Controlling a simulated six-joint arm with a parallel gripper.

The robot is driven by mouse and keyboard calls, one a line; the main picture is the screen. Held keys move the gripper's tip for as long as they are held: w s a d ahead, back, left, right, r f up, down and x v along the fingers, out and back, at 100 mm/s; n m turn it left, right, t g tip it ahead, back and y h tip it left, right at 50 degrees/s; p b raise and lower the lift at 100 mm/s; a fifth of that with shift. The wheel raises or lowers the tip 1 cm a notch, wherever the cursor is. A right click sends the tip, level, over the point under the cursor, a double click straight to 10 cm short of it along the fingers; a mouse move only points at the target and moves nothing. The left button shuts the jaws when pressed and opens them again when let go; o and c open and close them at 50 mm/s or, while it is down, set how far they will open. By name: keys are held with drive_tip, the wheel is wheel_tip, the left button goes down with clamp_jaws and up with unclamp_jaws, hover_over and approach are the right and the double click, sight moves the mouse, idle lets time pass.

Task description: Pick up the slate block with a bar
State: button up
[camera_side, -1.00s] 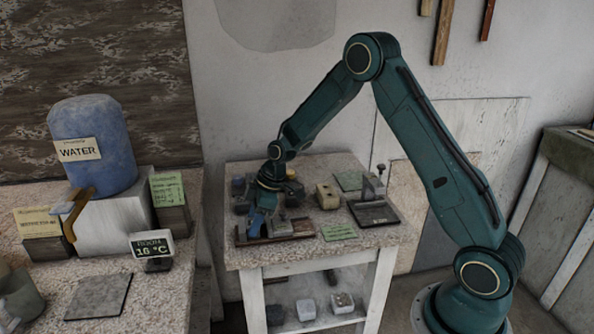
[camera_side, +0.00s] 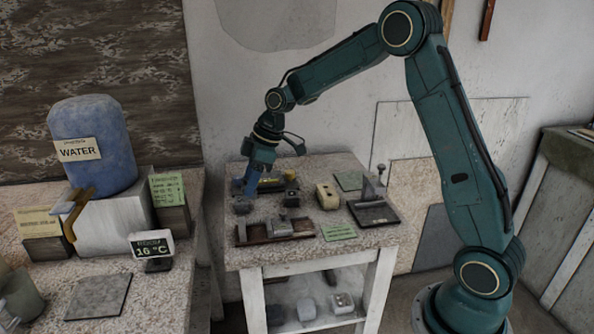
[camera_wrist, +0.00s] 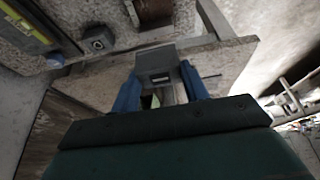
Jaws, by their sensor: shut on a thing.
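My gripper (camera_side: 251,184) is above the back left part of the small table in the side view. Its blue fingers also show in the wrist view (camera_wrist: 160,74), closed on the two sides of a grey, slate-coloured block (camera_wrist: 157,61). A darker strip crosses the face of this block. In the side view the fingers mostly hide the held block, and I cannot make out its bar for certain.
A brown tray (camera_side: 242,236) with blocks lies at the table's front left. A green note (camera_side: 338,231), a cream block (camera_side: 327,196), a dark block (camera_side: 291,198) and a dark stand (camera_side: 376,214) are also on the tabletop. More blocks (camera_side: 342,302) sit on the lower shelf.

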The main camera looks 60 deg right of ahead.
wheel_tip(320, 180, up, 8)
drive_tip(key=shift+r, duration=0.1)
drive_tip(key=shift+d, duration=0.1)
idle(0.7)
drive_tip(key=d+f+m+t+h, duration=0.1)
drive_tip(key=d+f+m, duration=0.2)
drive_tip(key=d, duration=0.7)
drive_tip(key=d+f+m+h, duration=0.1)
drive_tip(key=d+f+m, duration=0.25)
drive_tip(key=d, duration=0.65)
drive_tip(key=s+d+f+m, duration=0.1)
drive_tip(key=s+d+f, duration=0.1)
drive_tip(key=d, duration=0.4)
drive_tip(key=s+d+f+m+h, duration=0.1)
drive_tip(key=s+d+f+m, duration=0.1)
drive_tip(key=s+d, duration=0.3)
drive_tip(key=s+d+f+m+h, duration=0.1)
drive_tip(key=s+d+f+m, duration=0.1)
drive_tip(key=d, duration=0.7)
drive_tip(key=shift+s+d+f, duration=0.15)
drive_tip(key=shift+s+f, duration=0.5)
drive_tip(key=shift+s, duration=0.05)
drive_tip(key=shift+f+m, duration=0.1)
drive_tip(key=shift+m, duration=0.15)
drive_tip(key=shift+f, duration=2.7)
drive_tip(key=shift+f, duration=0.7)
